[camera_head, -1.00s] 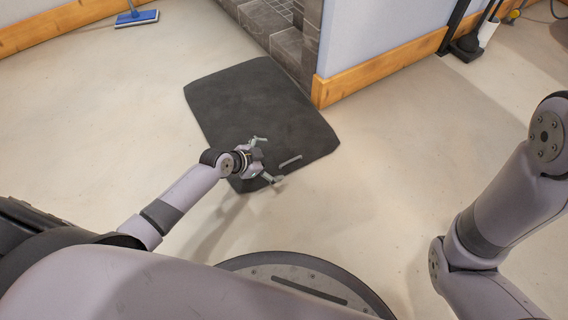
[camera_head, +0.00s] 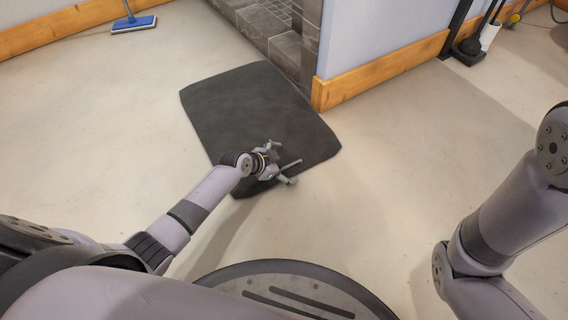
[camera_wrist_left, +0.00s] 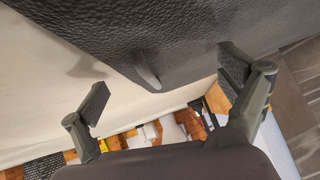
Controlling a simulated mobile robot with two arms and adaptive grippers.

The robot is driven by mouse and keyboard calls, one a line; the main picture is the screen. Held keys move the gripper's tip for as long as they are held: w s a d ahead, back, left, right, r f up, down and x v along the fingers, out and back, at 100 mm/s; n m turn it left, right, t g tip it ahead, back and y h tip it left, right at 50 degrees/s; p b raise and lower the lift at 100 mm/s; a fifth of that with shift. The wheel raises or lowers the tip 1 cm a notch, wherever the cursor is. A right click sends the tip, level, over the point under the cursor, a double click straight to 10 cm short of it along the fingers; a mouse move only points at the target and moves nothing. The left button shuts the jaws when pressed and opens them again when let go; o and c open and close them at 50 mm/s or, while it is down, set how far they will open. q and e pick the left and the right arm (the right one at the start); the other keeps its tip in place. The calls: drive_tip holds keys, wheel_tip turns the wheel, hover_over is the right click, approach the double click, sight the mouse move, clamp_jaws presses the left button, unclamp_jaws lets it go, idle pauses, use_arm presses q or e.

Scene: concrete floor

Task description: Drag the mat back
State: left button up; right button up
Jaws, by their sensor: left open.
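The dark grey mat (camera_head: 245,105) lies on the floor in the middle of the head view, and its textured surface fills the top of the left wrist view (camera_wrist_left: 195,30). My right gripper is out of view.
A wall corner with wooden baseboard (camera_head: 385,72) stands at the mat's far right, beside a tiled step (camera_head: 285,45). A blue floor squeegee (camera_head: 134,24) is at the far left, and a brush set (camera_head: 470,45) at the far right. The floor left of the mat is clear.

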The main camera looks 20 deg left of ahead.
use_arm(q)
drive_tip(key=shift+a, duration=0.1)
drive_tip(key=c, duration=1.7)
drive_tip(key=shift+s, duration=0.1)
clamp_jaws()
